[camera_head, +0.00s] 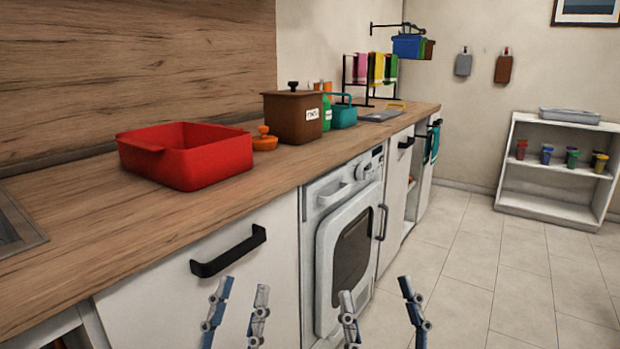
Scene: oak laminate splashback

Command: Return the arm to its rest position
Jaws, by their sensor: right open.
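My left gripper (245,284) shows at the bottom of the head view, left of centre. Its two fingers point up and stand apart, with nothing between them. My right gripper (375,285) is at the bottom, right of centre. Its fingers are spread wider and hold nothing. Both grippers are in front of the counter's front face and touch nothing that I can see. The arms behind the fingers are out of frame.
The wooden counter (100,240) bears a red bin (195,165), an orange-lidded pot (265,140) and a brown canister (290,118). A black drawer handle (228,252) and a washing machine (345,240) are on the front. Tiled floor (480,270) lies clear at right, before a white shelf (555,185).

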